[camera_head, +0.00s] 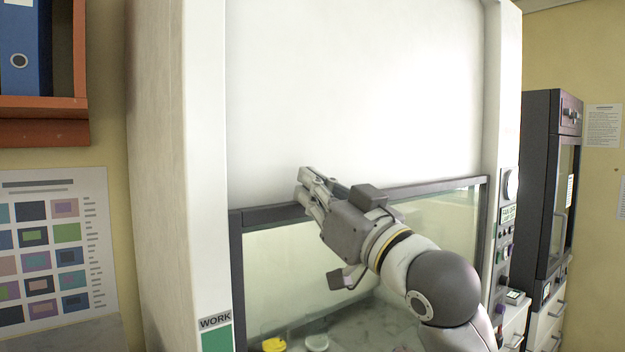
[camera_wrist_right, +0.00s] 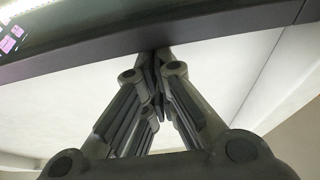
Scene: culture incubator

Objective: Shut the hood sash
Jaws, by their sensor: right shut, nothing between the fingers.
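The hood sash (camera_head: 437,214) is a glass pane in a dark frame. Its top rail (camera_head: 272,214) runs across the hood front at mid-height in the head view, with white panel above it. My right gripper (camera_head: 303,187) is at the top rail, left of the middle, with its fingers pointing up and left. In the right wrist view the fingers (camera_wrist_right: 158,68) are shut with nothing between them, and their tips meet at the edge of the dark rail (camera_wrist_right: 200,37). Whether they touch it I cannot tell. My left gripper is not in view.
The white hood (camera_head: 158,160) has a left post with a WORK label (camera_head: 215,321) and controls on its right post. A yellow item (camera_head: 275,344) and a white dish (camera_head: 317,342) show behind the glass. A dark cabinet (camera_head: 540,190) stands at right.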

